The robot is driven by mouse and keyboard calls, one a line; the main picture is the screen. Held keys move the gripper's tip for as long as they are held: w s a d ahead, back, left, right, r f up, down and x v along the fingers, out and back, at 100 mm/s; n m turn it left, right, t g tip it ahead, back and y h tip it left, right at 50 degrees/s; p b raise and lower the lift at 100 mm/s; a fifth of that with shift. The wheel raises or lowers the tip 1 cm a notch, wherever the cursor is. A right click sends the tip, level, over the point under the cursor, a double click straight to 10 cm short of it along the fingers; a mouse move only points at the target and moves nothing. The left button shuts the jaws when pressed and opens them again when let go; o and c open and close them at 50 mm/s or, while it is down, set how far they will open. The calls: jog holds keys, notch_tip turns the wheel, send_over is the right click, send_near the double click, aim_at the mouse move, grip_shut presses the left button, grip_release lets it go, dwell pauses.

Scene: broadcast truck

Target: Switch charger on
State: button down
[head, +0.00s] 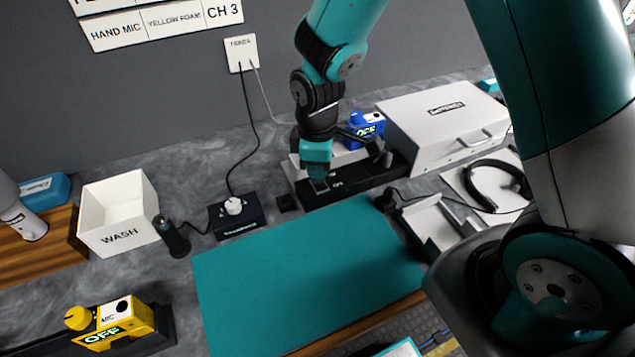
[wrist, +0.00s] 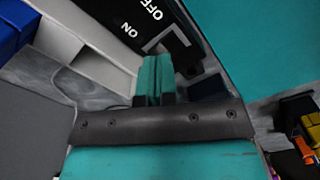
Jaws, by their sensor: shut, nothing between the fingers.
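The charger (head: 362,182) is a long black unit with a pale back part, standing behind the teal mat. White OFF and ON lettering shows on its black top in the wrist view (wrist: 128,12). A small switch sits at its left end in the head view, partly hidden by my gripper. My gripper (head: 318,190) is shut and empty, pointing down at that left end. In the wrist view its teal fingers (wrist: 153,78) are together beside a pale-edged switch area. I cannot tell whether they touch the switch, or which way it is set.
A blue device (head: 366,126) reading OFF stands behind the charger. A grey case (head: 440,122) is to the right, with headphones (head: 497,186) in front. A black box with a white knob (head: 234,206) and cables lie left. The teal mat (head: 300,270) is clear.

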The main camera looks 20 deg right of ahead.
jog(key=shift+f+b, duration=0.4)
jog(key=shift+f, duration=0.25)
jog(key=shift+r, duration=0.15)
notch_tip(320, 180, up, 7)
jog(key=p, duration=0.6)
dwell(0.6)
jog(key=s+a+r+m+y, duration=0.2)
jog(key=s+r, duration=0.7)
jog(key=s+a+r+m+y, duration=0.2)
jog(key=s+r, duration=0.7)
jog(key=r, duration=0.1)
jog(key=shift+s+a+r+m, duration=0.2)
jog(key=shift+a+r+m, duration=0.1)
jog(key=shift+a+m, duration=0.1)
